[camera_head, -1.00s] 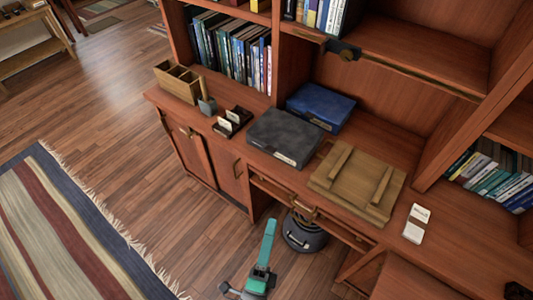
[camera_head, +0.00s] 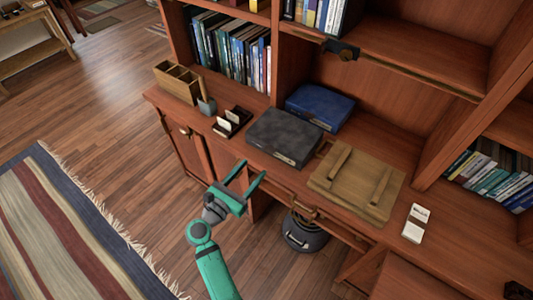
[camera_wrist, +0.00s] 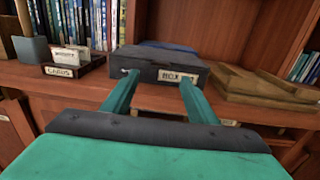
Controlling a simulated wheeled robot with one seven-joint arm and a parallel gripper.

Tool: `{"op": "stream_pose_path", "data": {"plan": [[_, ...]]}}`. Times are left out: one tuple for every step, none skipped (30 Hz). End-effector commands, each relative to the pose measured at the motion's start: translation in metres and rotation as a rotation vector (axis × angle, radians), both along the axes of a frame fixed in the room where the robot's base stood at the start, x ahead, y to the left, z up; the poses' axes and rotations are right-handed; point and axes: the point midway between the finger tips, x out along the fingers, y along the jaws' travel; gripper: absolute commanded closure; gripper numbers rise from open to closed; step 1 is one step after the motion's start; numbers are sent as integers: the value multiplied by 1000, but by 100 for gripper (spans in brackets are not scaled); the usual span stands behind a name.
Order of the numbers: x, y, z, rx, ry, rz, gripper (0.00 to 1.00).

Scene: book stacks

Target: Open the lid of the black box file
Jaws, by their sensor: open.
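The black box file (camera_head: 285,137) lies flat on the desk top with its lid shut. Its front, with a pale label, faces my gripper in the wrist view (camera_wrist: 158,73). My gripper (camera_head: 252,172) is open and empty. It is in front of the desk edge, short of the box file and apart from it. In the wrist view its two teal fingers (camera_wrist: 152,82) point at the box front. The back of the box is hidden there.
A blue box file (camera_head: 320,106) lies behind the black one. A card holder (camera_head: 232,122) stands to its left and a wooden tray-like board (camera_head: 357,180) to its right. Shelves (camera_head: 405,50) rise behind. A dark bin (camera_head: 304,232) stands below the desk.

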Motion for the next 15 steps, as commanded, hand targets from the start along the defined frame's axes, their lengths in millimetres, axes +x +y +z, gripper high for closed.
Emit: {"op": "stream_pose_path", "data": {"plan": [[5,-5,0,-1,-1,-3,47],[9,-8,0,-1,1,-4,47],[14,-12,0,-1,1,-4,47],[19,-14,0,-2,1,-3,47],[23,-17,0,-2,0,-4,47],[29,-21,1,-3,-1,-4,47],[34,-25,1,-4,0,-4,47],[38,-28,0,-3,1,-4,47],[44,-32,1,-4,0,-4,47],[49,-34,1,-4,0,-3,47],[53,-37,0,-3,1,-4,47],[57,-41,0,-4,1,-3,47],[61,-43,0,-3,1,-2,47],[64,-45,1,-4,0,-2,47],[68,-47,0,-4,1,-3,47]]}}
